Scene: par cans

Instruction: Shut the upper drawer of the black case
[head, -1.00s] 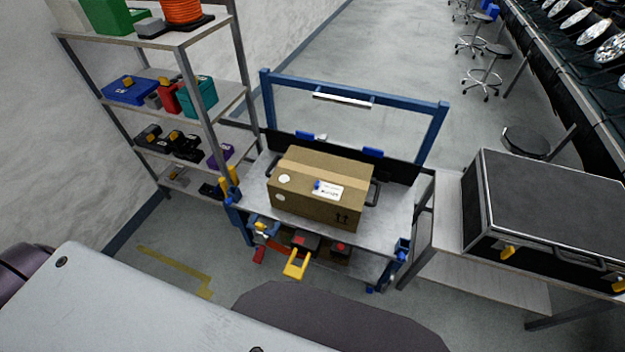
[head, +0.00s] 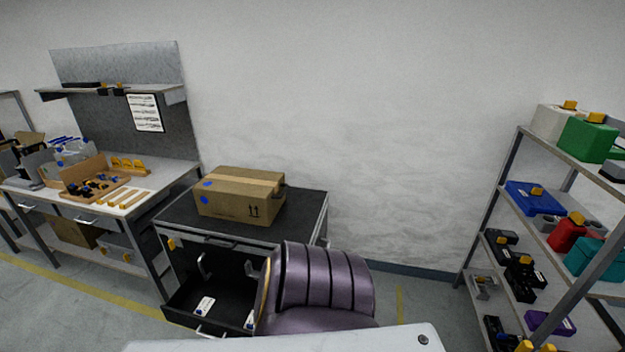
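The black case (head: 172,212) stands against the wall left of centre, with a cardboard box on its top. A drawer (head: 181,301) low in its front stands pulled out, with white-labelled items inside. Above it a light handle (head: 220,243) runs along the top of the front, and another handle (head: 204,265) shows below that. I cannot tell for sure which drawer is the upper one. My purple arm part hides the right of the front. Neither gripper is in view.
The cardboard box (head: 240,196) rests on the case. A workbench (head: 150,190) with trays and yellow parts stands to the left. A metal shelf (head: 497,192) with cases and tools stands at right. Bare wall and some floor lie between case and shelf.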

